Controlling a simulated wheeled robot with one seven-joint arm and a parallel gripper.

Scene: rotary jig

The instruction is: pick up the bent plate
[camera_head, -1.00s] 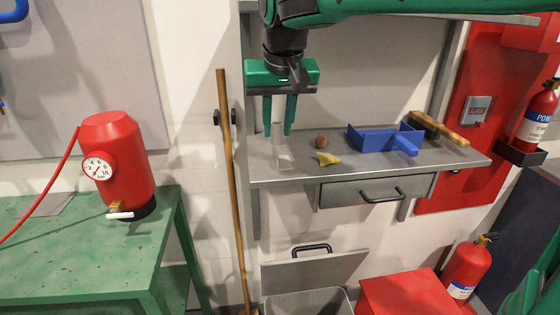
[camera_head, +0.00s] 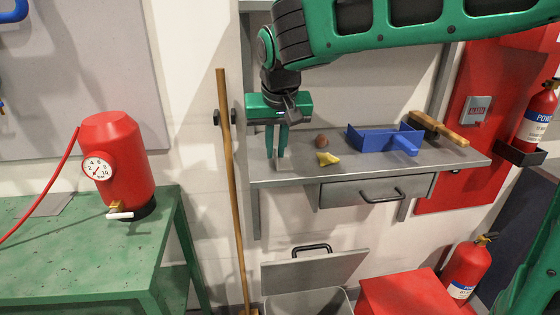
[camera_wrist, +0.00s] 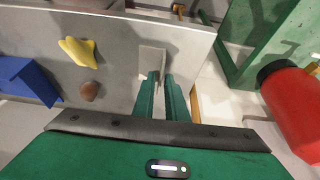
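The bent plate (camera_wrist: 152,58) is a small pale grey piece on the grey shelf, near its edge in the wrist view. My gripper (camera_head: 276,156) is low over the left end of the shelf in the head view, fingers pointing down. Its two green fingers are close together with a narrow gap. In the wrist view the fingertips (camera_wrist: 161,77) meet the near part of the plate, and they look shut on it. In the head view my fingers hide most of the plate. It appears still at shelf level.
On the shelf (camera_head: 300,174), a yellow piece (camera_head: 328,159), a brown lump (camera_head: 321,140), a blue dustpan (camera_head: 372,138) and a brush (camera_head: 436,128) lie to the right. A wooden pole (camera_head: 231,190) stands close left of the shelf. A red tank (camera_head: 126,160) stands on the green bench.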

